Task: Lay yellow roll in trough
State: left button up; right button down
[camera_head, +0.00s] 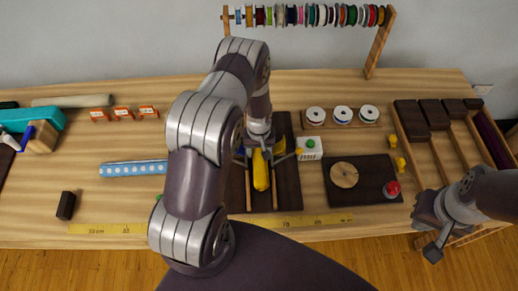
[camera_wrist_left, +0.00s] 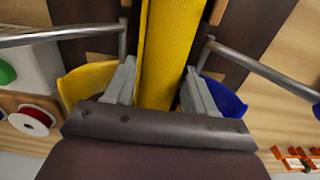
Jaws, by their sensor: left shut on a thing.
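The yellow roll (camera_head: 261,172) is long and upright in the head view's picture, over the dark board with pale rails (camera_head: 288,195), which looks like the trough. My left gripper (camera_head: 259,150) is at its far end. In the left wrist view the fingers (camera_wrist_left: 160,85) are on both sides of the yellow roll (camera_wrist_left: 172,40), shut on it. Dark brown strips (camera_wrist_left: 80,12) show beside it; whether the roll touches the trough's floor I cannot tell. My right gripper (camera_head: 432,235) is at the lower right, away from the roll; its opening is unclear.
Yellow (camera_wrist_left: 90,82) and blue (camera_wrist_left: 225,98) curved pieces and metal rods flank the fingers. A white box with a green button (camera_head: 309,148) stands close right. A dark board with a red knob (camera_head: 391,188) lies further right. A yellow ruler (camera_head: 120,229) runs along the front.

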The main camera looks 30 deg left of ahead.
pick_arm(q)
jog(key=shift+r, duration=0.1)
jog(key=o, duration=1.3)
notch_tip(320, 180, up, 13)
jog(key=shift+f+b, duration=0.15)
jog(key=shift+b, duration=1.05)
